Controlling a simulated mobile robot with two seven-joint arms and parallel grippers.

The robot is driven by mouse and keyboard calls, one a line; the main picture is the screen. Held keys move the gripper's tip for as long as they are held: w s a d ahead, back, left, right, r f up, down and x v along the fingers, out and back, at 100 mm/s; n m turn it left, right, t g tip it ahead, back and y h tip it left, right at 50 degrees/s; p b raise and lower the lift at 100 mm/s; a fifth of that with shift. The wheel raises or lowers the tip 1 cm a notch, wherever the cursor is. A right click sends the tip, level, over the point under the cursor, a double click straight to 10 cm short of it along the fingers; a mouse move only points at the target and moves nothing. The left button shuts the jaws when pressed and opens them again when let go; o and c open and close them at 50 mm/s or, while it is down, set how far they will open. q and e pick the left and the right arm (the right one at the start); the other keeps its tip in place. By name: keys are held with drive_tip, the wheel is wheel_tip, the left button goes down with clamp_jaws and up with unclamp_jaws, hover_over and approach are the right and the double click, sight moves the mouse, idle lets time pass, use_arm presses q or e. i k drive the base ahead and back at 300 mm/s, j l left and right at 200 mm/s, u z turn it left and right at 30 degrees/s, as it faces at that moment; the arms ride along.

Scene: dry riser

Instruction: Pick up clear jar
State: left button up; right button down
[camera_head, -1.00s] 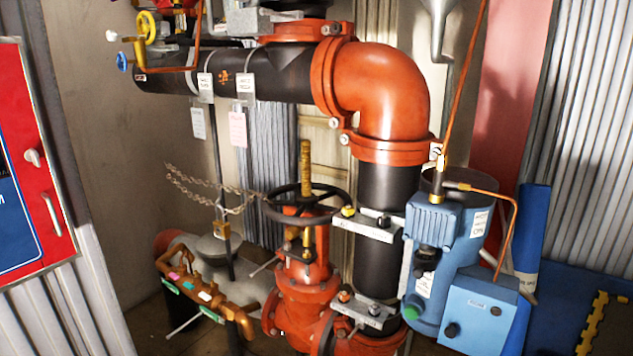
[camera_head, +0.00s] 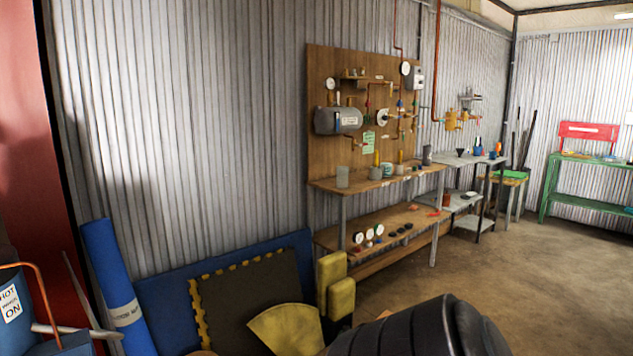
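Neither of my grippers shows in the head view.
A blue roll (camera_head: 112,285), blue and dark mats (camera_head: 250,296) and yellow blocks (camera_head: 340,298) sit between me and the bench. A black ribbed object (camera_head: 420,330) fills the bottom centre. Open floor (camera_head: 500,275) lies to the right.

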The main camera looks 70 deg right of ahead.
sight(342, 171)
drive_tip(key=z, duration=2.5)
drive_tip(key=i+l+z, duration=0.7)
drive_tip(key=z, duration=0.15)
drive_tip(key=i+l+z, duration=0.1)
drive_tip(key=i+z, duration=0.35)
drive_tip(key=i+l, duration=0.1)
drive_tip(key=i, duration=0.6)
drive_tip(key=i+l, duration=0.1)
drive_tip(key=i, duration=0.55)
drive_tip(key=i+u, duration=0.25)
drive_tip(key=i, duration=0.45)
drive_tip(key=i+u, duration=0.3)
drive_tip(key=i, duration=0.35)
drive_tip(key=i+u, duration=0.35)
drive_tip(key=i+l+u, duration=0.1)
drive_tip(key=i+u, duration=0.25)
drive_tip(key=i+l+u, duration=0.15)
drive_tip(key=u, duration=0.2)
drive_tip(key=i, duration=0.1)
